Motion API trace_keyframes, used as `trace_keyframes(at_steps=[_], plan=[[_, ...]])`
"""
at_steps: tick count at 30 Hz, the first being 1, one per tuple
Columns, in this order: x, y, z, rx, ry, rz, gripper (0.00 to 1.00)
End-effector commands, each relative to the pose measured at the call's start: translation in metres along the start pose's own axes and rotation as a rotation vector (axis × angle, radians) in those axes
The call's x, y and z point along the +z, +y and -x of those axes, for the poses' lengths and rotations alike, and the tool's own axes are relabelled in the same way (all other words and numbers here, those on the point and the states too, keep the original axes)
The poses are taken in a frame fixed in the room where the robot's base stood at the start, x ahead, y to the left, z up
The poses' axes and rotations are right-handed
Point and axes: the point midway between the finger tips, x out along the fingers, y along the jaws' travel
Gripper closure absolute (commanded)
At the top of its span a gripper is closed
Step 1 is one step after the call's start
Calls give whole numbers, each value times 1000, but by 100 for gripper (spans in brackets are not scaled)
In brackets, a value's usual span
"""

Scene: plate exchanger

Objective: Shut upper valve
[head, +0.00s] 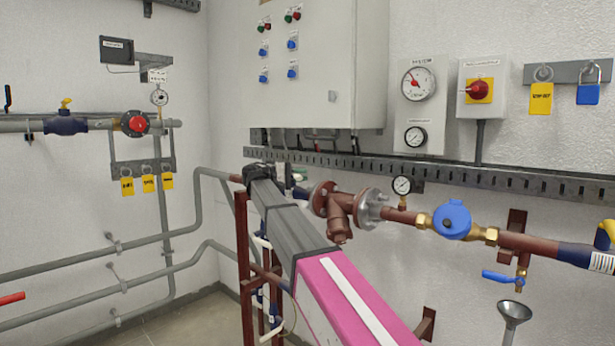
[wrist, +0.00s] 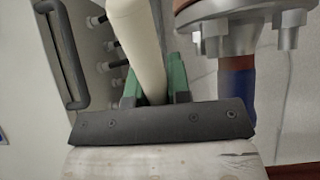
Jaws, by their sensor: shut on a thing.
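In the wrist view, my gripper (wrist: 155,88) has its green fingers on either side of a cream rounded bar (wrist: 143,45), shut on it. The bar looks like a valve lever and runs up out of the picture. A blue body (wrist: 237,95) stands to its right, below a bolted grey flange (wrist: 240,30). In the head view, my gripper (head: 300,175) is at the wall piping, mostly hidden behind my arm. A little dark blue piping shows beside the rusty flanged fitting (head: 336,208). The upper valve itself is mostly hidden, so its lever angle cannot be told.
A grey cabinet (head: 318,62) hangs above the piping, with a slotted rail (head: 440,172) below it. A small gauge (head: 402,185), a blue-capped fitting (head: 452,220) and a blue drain lever (head: 500,278) are to the right. A rusty frame (head: 243,270) stands left of my arm.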

Motion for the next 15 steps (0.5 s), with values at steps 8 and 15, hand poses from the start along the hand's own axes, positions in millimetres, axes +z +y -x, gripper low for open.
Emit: trace_keyframes(at_steps=[8, 15], plan=[[1, -1, 1, -3, -7, 1, 100], [0, -1, 1, -2, -6, 1, 56]])
